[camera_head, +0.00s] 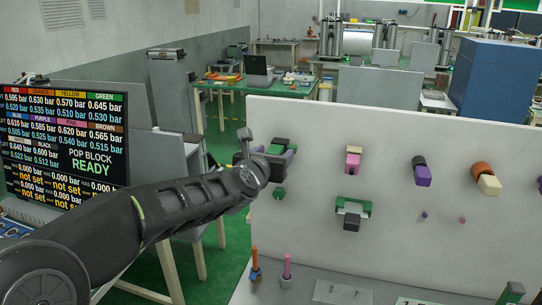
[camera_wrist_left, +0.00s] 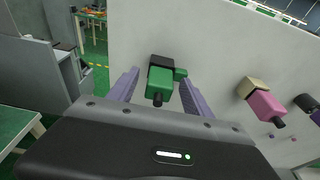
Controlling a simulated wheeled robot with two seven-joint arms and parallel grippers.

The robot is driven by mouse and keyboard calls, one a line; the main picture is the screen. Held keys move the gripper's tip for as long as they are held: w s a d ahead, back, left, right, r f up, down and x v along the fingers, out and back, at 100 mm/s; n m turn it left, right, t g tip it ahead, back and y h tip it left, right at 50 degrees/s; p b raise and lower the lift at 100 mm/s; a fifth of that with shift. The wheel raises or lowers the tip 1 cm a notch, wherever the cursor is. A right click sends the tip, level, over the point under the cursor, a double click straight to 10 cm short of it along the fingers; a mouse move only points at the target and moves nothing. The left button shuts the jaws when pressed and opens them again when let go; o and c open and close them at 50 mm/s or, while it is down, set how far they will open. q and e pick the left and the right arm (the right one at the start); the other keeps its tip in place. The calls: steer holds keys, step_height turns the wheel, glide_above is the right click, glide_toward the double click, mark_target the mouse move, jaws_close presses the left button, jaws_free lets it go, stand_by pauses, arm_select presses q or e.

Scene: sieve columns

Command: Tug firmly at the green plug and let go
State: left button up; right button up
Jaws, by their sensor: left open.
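The green plug (camera_head: 276,149) sticks out from the left part of the upright light-grey panel (camera_head: 400,230), with a black block directly behind it. In the left wrist view, the green plug (camera_wrist_left: 160,82) has a small dark tip facing me. My left gripper (camera_head: 268,155) reaches the plug from the left in the head view and partly hides it. In the left wrist view my left gripper (camera_wrist_left: 160,92) is open, with its two purple fingers on either side of the plug. A gap shows at each side. The right gripper is out of view.
Other plugs on the panel are pink (camera_head: 353,160), purple (camera_head: 422,174) and cream (camera_head: 489,185). A green and black piece (camera_head: 352,212) sits lower. Orange (camera_head: 255,272) and pink (camera_head: 287,266) pegs stand below. A screen (camera_head: 66,145) at left reads "POP BLOCK READY".

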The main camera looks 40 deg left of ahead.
arm_select(q)
jaws_close()
stand_by(1.1)
